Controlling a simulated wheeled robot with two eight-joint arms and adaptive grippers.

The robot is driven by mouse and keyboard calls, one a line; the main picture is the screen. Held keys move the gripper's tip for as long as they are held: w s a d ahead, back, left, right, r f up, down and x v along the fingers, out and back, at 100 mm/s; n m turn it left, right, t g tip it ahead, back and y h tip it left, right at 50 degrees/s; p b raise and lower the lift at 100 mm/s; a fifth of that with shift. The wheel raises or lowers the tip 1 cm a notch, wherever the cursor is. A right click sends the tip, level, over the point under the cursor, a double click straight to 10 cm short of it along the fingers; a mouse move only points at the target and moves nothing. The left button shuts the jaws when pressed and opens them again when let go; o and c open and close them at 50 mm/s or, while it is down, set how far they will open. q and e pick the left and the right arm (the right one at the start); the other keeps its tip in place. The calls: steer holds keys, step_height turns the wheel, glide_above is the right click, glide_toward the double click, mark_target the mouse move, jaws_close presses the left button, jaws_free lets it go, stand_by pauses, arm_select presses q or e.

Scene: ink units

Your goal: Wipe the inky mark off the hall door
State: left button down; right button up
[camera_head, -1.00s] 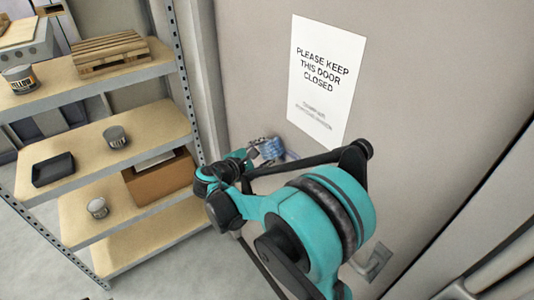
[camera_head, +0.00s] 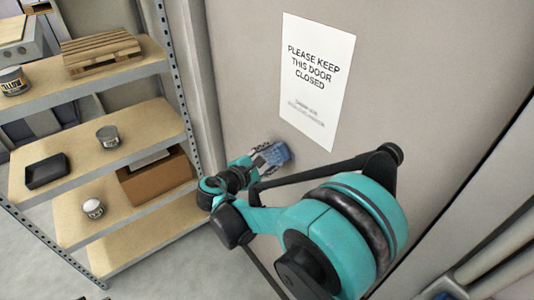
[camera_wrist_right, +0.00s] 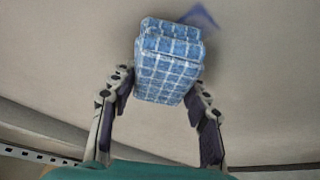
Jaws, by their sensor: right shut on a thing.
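My right gripper (camera_head: 262,160) is at the grey hall door (camera_head: 420,90), below the white sign. It is shut on a folded blue checked cloth (camera_head: 277,154). In the right wrist view the cloth (camera_wrist_right: 168,62) sits between the two fingers of the gripper (camera_wrist_right: 160,90), close to the door; I cannot tell whether it touches. A blue-violet inky mark (camera_wrist_right: 201,16) shows on the door just beyond the cloth's top right corner, partly hidden by it. The mark cannot be made out in the head view. My left gripper is not in view.
A white sign (camera_head: 316,80) hangs on the door above the cloth. To the left stands a shelf rack (camera_head: 120,140) with cans, a black tray (camera_head: 46,170), a cardboard box (camera_head: 155,177) and a small wooden pallet (camera_head: 100,50). The door around the cloth is clear.

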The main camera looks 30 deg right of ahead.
mark_target(292, 164)
steer(key=shift+s+d+p, duration=0.15)
steer(key=shift+s+p, duration=0.05)
steer(key=shift+s, duration=1.5)
steer(key=shift+s+d+p, duration=0.1)
steer(key=shift+s+p, duration=0.05)
steer(key=shift+s, duration=1.5)
steer(key=a, duration=0.6)
steer(key=shift+s, duration=0.15)
steer(key=shift+a, duration=0.15)
steer(key=a, duration=0.2)
steer(key=shift+s+a, duration=0.1)
steer(key=shift+a, duration=0.25)
